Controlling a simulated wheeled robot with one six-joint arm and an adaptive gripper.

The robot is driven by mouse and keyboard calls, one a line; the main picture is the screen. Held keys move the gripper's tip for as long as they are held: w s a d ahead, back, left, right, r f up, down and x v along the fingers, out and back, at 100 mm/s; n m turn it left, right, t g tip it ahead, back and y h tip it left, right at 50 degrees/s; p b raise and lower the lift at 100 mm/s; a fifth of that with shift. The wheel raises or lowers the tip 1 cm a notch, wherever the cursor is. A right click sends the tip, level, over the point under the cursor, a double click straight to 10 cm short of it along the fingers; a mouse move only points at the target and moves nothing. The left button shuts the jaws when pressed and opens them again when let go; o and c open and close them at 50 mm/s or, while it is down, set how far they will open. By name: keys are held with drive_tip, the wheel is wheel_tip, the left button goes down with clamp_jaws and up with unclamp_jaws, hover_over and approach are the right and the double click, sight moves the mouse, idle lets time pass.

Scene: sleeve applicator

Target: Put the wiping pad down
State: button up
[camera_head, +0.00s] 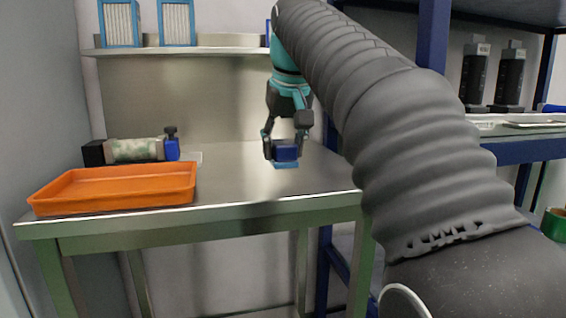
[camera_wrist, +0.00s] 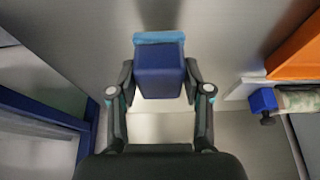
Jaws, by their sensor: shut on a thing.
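The wiping pad (camera_head: 286,154) is a dark blue block with a lighter blue layer along its underside. My gripper (camera_head: 285,145) is shut on the block, with one finger on each side. In the head view it is over the right part of the steel table (camera_head: 240,180). The pad is close to the tabletop; I cannot tell whether it touches. In the wrist view the pad (camera_wrist: 160,70) sits between the fingers, its light blue layer at the far edge.
An orange tray (camera_head: 115,188) lies at the table's left. Behind it lies a cylinder with a patterned sleeve (camera_head: 135,150) and blue and black ends. A blue-framed shelf rack (camera_head: 432,40) stands at the right. The tabletop between tray and gripper is clear.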

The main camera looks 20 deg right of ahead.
drive_tip(key=shift+f+b, duration=0.3)
drive_tip(key=shift+f, duration=1.05)
drive_tip(key=shift+f, duration=0.15)
drive_tip(key=o, duration=1)
drive_tip(key=p+v, duration=0.4)
drive_tip(key=v, duration=0.8)
drive_tip(key=shift+r, duration=0.25)
drive_tip(key=shift+f, duration=0.1)
drive_tip(key=shift+t, duration=0.5)
drive_tip(key=s+f, duration=0.6)
drive_tip(key=f, duration=0.6)
drive_tip(key=s+f, duration=0.6)
drive_tip(key=f, duration=0.6)
drive_tip(key=s+f, duration=0.6)
drive_tip(key=f, duration=0.6)
drive_tip(key=shift+s, duration=0.1)
